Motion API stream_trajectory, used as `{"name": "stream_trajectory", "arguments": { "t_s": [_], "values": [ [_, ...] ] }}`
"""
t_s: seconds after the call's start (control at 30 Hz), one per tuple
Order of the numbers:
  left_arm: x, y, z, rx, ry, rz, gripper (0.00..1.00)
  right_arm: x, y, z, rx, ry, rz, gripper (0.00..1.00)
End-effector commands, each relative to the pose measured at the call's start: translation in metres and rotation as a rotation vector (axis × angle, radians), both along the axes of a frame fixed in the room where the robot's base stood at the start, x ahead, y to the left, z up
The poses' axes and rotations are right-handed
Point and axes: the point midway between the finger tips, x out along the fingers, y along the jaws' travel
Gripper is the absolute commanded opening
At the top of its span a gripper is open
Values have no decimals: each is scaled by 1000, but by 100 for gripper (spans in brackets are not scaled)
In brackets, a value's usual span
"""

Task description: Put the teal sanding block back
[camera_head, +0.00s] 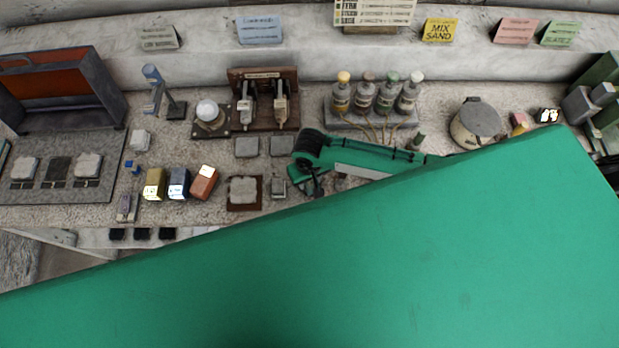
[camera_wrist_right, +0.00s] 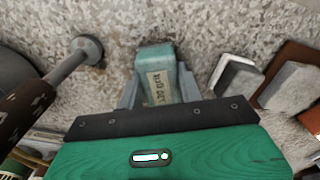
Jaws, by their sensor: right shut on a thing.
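The teal sanding block (camera_wrist_right: 157,64), with a pale label on its face, sits between the two grey fingers of my right gripper in the right wrist view. My right gripper (camera_head: 314,187) is shut on the block, over the front middle of the bench in the head view. The block is hard to make out there beside the dark gripper parts. A yellow block (camera_head: 154,184), a blue-grey block (camera_head: 179,183) and a rust-brown block (camera_head: 204,182) stand in a row to the left. My left gripper is not in view.
A brown-framed pale tile (camera_head: 243,192) and a small grey piece (camera_head: 278,187) lie left of the gripper. A rack of several bottles (camera_head: 375,95) stands behind it, and a round pot (camera_head: 477,122) to the right. A large green surface hides the front right.

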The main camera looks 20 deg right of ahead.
Motion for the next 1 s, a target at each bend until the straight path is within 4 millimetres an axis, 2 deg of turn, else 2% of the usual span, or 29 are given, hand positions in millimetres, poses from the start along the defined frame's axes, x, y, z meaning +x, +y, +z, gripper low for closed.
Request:
{"name": "stream_trajectory", "arguments": {
  "t_s": [0.07, 0.1, 0.2, 0.47, 0.63, 0.77, 1.0],
  "values": [
    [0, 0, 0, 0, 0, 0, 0, 0, 0, -2, 0, 1, -1, 10],
    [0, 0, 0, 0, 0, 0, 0, 0, 0, -3, 0, 1, -1, 38],
    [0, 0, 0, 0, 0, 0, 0, 0, 0, -2, 0, 0, 0, 57],
    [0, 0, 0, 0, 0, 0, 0, 0, 0, -2, 0, 0, 0, 58],
    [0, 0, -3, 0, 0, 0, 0, 1, 0, 7, 0, -2, 0, 58],
    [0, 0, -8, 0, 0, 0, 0, 1, 1, 26, 2, -4, 0, 58],
    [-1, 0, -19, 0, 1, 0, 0, 1, 1, 77, 3, -4, 0, 58]
  ]
}}
